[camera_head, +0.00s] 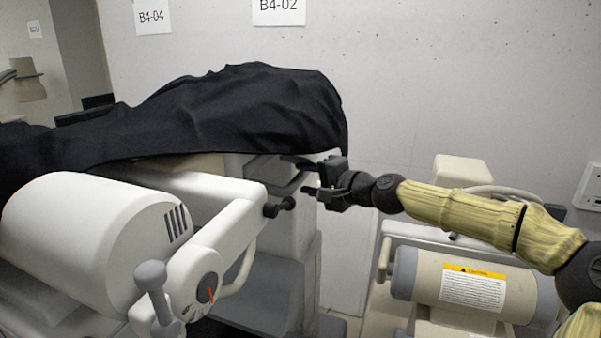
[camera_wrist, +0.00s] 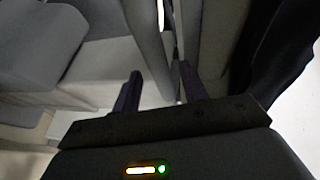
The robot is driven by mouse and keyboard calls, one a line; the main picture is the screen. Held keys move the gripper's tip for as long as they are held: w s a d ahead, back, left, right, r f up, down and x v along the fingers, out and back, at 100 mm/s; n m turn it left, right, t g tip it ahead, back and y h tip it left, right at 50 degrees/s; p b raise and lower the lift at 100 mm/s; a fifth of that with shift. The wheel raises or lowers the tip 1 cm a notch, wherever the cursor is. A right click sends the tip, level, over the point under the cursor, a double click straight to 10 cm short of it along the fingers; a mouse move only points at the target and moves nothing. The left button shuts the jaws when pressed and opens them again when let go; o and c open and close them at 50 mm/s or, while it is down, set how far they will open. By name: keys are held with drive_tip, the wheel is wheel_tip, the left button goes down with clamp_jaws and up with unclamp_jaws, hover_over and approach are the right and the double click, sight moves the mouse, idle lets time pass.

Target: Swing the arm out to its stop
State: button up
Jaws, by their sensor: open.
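A white swing arm (camera_head: 231,217) reaches up and to the right from a round pivot with a dial and an orange mark (camera_head: 207,288). A dark knob (camera_head: 279,207) is on its far end. My gripper (camera_head: 305,178) is open and empty, just right of and above the knob, its fingers pointing left. It looks apart from the knob, though the depth is hard to judge. In the wrist view my gripper (camera_wrist: 160,88) shows two spread dark fingers in front of pale and grey surfaces. I cannot make out the knob there.
A black cloth (camera_head: 235,110) covers the cart behind the arm, close above my gripper. A large white cylindrical housing (camera_head: 95,235) is at left. Another device with a warning label (camera_head: 473,288) stands below my forearm. The wall is behind.

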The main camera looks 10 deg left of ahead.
drive_tip(key=shift+p+x, duration=0.35)
drive_tip(key=shift+x, duration=1)
clamp_jaws()
drive_tip(key=shift+d+r, duration=0.1)
